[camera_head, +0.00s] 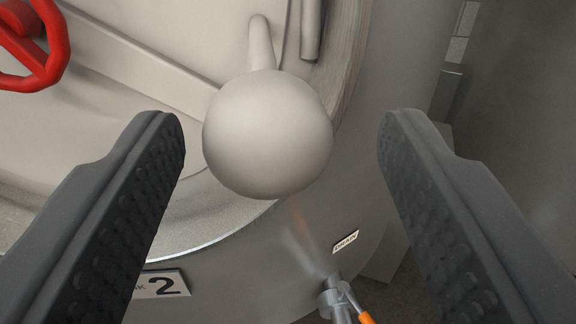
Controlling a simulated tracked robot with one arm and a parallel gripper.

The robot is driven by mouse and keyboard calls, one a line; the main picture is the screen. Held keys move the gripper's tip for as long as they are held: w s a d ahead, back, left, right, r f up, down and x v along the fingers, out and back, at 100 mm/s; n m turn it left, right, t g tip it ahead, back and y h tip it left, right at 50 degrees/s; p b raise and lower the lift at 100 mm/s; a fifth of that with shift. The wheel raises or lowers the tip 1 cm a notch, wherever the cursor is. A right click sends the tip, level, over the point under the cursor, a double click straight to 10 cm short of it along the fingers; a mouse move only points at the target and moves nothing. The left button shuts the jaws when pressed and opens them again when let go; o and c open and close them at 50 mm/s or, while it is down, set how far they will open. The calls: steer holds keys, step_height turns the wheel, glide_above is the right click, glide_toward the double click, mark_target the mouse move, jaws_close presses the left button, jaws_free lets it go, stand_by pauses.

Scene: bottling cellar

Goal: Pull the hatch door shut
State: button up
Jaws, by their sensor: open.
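The hatch door (110,118) is a pale beige panel filling the upper left in the head view, with a raised bar across it. A large round pale knob (266,135) on a short stem stands out from its right side towards the camera. My gripper (283,122) is open, with one dark padded finger on each side of the knob in the picture. Gaps show between the knob and both fingers. I cannot tell whether the knob is level with the fingertips or beyond them. How far the door stands open is also unclear.
A red handwheel (48,72) is at the upper left. A drain valve (336,298) with an orange handle sits below.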

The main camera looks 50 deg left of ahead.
steer(key=v, duration=1.1)
steer(key=shift+f, duration=0.1)
steer(key=w+d+r+t+h, duration=0.2)
steer(key=w+r+h, duration=0.2)
steer(key=w+r, duration=0.35)
steer(key=d+r+m+t+h, duration=0.2)
steer(key=r+h, duration=0.3)
steer(key=r, duration=0.9)
steer(key=d+r+m+t+h, duration=0.2)
steer(key=d+r+t+h, duration=0.15)
steer(key=r, duration=1.15)
steer(key=s+a+r+m+g+h, duration=0.15)
steer(key=s+r+m+h, duration=0.3)
steer(key=s+r, duration=0.65)
steer(key=s+a+r+g+y, duration=0.1)
steer(key=s+a+r, duration=0.2)
steer(key=s, duration=0.4)
steer(key=s+a+r+m+g+y, duration=0.1)
steer(key=s+a+r+y, duration=0.1)
steer(key=s, duration=0.5)
steer(key=shift+s+a+r, duration=0.15)
steer(key=shift+a+r, duration=0.65)
steer(key=shift+r, duration=0.1)
steer(key=shift+m, duration=0.25)
